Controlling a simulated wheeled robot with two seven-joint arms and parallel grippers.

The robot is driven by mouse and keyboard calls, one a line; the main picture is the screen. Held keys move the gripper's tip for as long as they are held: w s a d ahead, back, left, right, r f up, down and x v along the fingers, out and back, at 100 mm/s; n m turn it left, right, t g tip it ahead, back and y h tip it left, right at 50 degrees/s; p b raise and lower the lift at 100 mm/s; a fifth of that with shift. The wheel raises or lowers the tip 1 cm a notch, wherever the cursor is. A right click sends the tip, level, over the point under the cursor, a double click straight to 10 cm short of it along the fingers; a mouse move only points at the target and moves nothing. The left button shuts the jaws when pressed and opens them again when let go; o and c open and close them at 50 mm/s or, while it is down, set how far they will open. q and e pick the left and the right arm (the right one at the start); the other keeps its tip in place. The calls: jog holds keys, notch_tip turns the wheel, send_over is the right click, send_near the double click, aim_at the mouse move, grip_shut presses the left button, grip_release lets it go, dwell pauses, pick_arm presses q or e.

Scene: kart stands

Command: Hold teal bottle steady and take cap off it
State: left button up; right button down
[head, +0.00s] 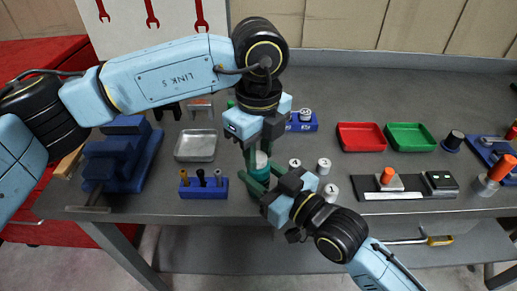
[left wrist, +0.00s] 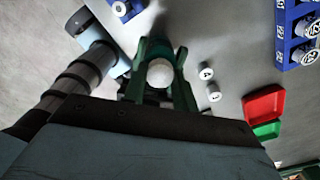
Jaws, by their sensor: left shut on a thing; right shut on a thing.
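The teal bottle (head: 258,177) stands upright near the front edge of the grey bench and is mostly hidden by my grippers. Its white cap (head: 261,158) shows on top of it, and also in the left wrist view (left wrist: 160,73). My left gripper (head: 256,158) comes down from above and is shut on the cap, with a green finger on either side of it. My right gripper (head: 259,181) reaches in from the front right, lower down, and is shut on the bottle. I cannot tell whether the cap is still seated on the bottle.
Several white numbered caps (head: 324,166) stand just right of the bottle. A blue holder (head: 204,189) with pegs and a metal tray (head: 196,145) are to the left. A red tray (head: 361,137) and a green tray (head: 410,137) lie to the right. A blue vise (head: 122,155) stands far left.

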aim_at(258, 156)
pick_arm(q)
jog(key=shift+r, duration=0.1)
dwell(0.3)
jog(key=shift+r, duration=1.05)
jog(key=shift+r, duration=2)
pick_arm(e)
jog(key=c, duration=0.7)
grip_release()
jog(key=shift+c, duration=0.2)
